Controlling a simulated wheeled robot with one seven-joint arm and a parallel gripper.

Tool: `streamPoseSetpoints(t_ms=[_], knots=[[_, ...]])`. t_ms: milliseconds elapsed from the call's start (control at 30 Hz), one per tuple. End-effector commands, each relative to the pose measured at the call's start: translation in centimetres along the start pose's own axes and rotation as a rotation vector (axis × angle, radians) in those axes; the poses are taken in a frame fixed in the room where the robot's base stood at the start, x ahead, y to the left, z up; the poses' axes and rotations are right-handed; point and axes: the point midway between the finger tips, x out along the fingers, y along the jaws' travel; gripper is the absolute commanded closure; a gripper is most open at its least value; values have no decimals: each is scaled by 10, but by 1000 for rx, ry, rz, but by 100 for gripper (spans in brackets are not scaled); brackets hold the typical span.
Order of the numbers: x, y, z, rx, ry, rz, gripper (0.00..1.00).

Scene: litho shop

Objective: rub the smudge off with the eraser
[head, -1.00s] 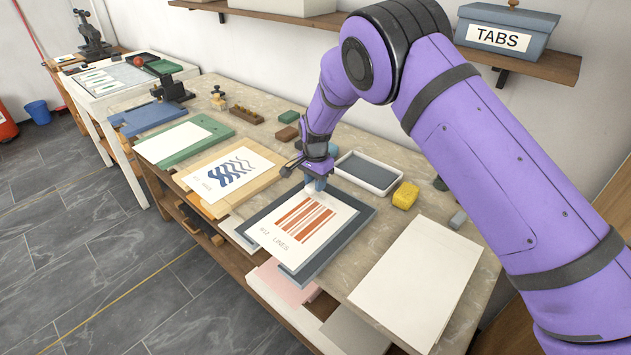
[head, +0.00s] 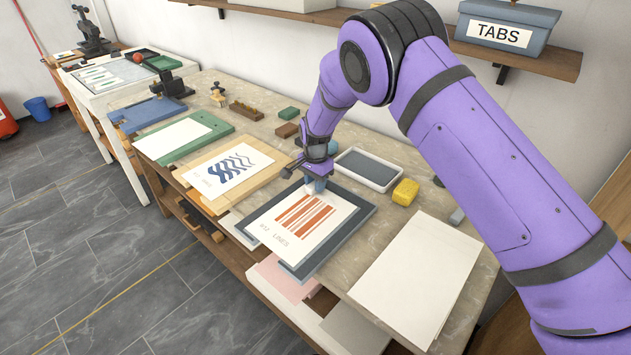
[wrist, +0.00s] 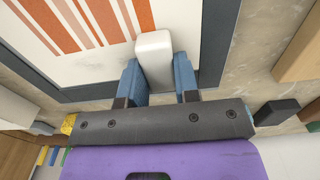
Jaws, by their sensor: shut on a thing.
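My gripper (head: 316,186) is shut on a white block, the eraser (wrist: 154,58). In the wrist view the eraser is pinched between the two blue fingers of my gripper (wrist: 157,80) and sticks out past their tips. It is over the top edge of a white print sheet (head: 268,228) with orange stripes, lying on a dark grey board (head: 358,220). In the head view the eraser is small and partly covered by the fingers. I cannot tell whether it touches the paper. No smudge can be made out; the eraser and gripper hide part of the sheet.
A grey-filled white tray (head: 368,170) and a yellow sponge-like block (head: 405,193) are behind and right of the board. Blank paper (head: 415,280) lies to the right. A wave print (head: 228,171) lies to the left. A shelf (head: 545,58) hangs above.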

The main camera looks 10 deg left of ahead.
Motion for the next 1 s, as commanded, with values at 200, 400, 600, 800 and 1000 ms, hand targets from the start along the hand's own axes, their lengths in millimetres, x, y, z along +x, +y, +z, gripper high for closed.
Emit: streamPoseSetpoints(t_ms=[200, 400, 600, 800, 1000], knots=[[0, 6, 0, 1, 0, 1, 90], [-1, 22, 0, 1, 0, 0, 90], [-1, 33, 0, 0, 0, 1, 90], [-1, 38, 0, 0, 0, 0, 90], [0, 54, 0, 1, 0, 1, 90]])
